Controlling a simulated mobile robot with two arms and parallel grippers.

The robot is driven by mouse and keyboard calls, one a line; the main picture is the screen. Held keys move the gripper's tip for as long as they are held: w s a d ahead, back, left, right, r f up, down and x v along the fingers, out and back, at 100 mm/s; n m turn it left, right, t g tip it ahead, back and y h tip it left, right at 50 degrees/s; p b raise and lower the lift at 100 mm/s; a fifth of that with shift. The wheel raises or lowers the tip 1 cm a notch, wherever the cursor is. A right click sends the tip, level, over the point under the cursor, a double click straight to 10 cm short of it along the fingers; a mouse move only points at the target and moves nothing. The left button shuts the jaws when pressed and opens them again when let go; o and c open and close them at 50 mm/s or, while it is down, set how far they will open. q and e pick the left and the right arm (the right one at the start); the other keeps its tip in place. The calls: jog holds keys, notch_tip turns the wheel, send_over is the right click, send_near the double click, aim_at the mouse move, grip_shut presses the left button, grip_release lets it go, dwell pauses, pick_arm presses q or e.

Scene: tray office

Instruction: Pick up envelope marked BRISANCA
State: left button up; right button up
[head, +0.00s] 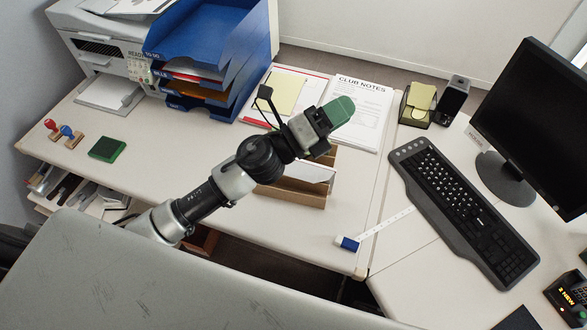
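My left arm reaches in from the lower left. Its gripper (338,111), with a green tip, is over the desk in front of the papers at the back. Its fingers are seen from the side, so I cannot tell whether they are apart. A brown letter holder (292,194) stands below the gripper, partly hidden by my arm. A white envelope (309,171) stands in it. No marking on it is readable, so I cannot tell whether it is the one marked BRISANCA. My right gripper is not in view.
Blue stacked trays (208,48) and a printer (103,42) stand at back left. Printed papers (361,108) lie behind the holder. A keyboard (462,212) and monitor (535,110) are at right. Two stamps and a green pad (107,149) lie at left. The desk's left middle is clear.

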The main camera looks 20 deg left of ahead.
pick_arm(q)
notch_tip(320, 180, down, 3)
jog(key=d+m+g+h, duration=0.2)
jog(key=d+m+g, duration=0.1)
jog(key=m+g, duration=0.8)
jog(key=m+g+y, duration=0.4)
jog(key=m+y, duration=0.7)
jog(key=y, duration=0.2)
send_near(293, 170)
jog(key=p+x, duration=0.1)
jog(key=x, duration=0.2)
jog(key=d+p+x, duration=0.1)
jog(key=p+x, duration=0.1)
jog(key=x, duration=0.1)
jog(key=shift+w+d+r, duration=0.1)
jog(key=shift+r, duration=0.05)
jog(key=shift+d+f, duration=0.15)
jog(key=shift+f, duration=0.2)
